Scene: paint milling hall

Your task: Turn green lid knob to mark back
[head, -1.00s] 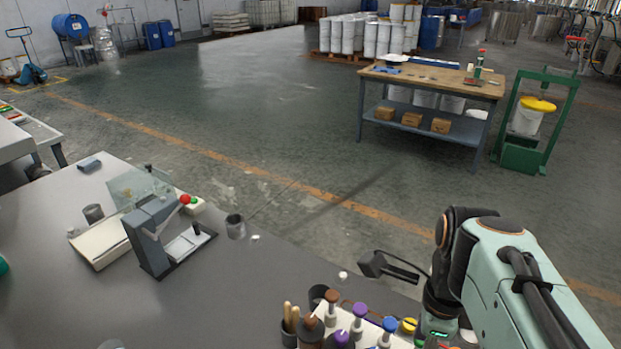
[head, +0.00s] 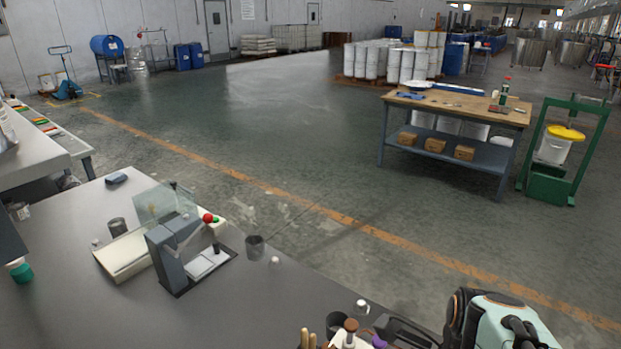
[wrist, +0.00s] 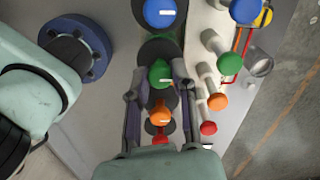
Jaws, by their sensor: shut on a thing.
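In the wrist view, the green lid knob (wrist: 160,74) sits on a dark round lid, with a white mark towards its right side. My gripper (wrist: 158,80) has one finger on each side of this knob and is shut on it. A blue knob (wrist: 160,13) with a white mark stands above it in the picture. An orange knob (wrist: 160,113) and a partly hidden red one lie below, between the fingers. The fingertips' contact is hard to see. In the head view my gripper is out of frame.
A row of taller knobs, blue, green (wrist: 229,64), orange (wrist: 218,101) and red (wrist: 208,127), stands close to the right finger. In the head view, a grey bench (head: 90,300) carries a press-like device (head: 180,250) and a cup (head: 255,246).

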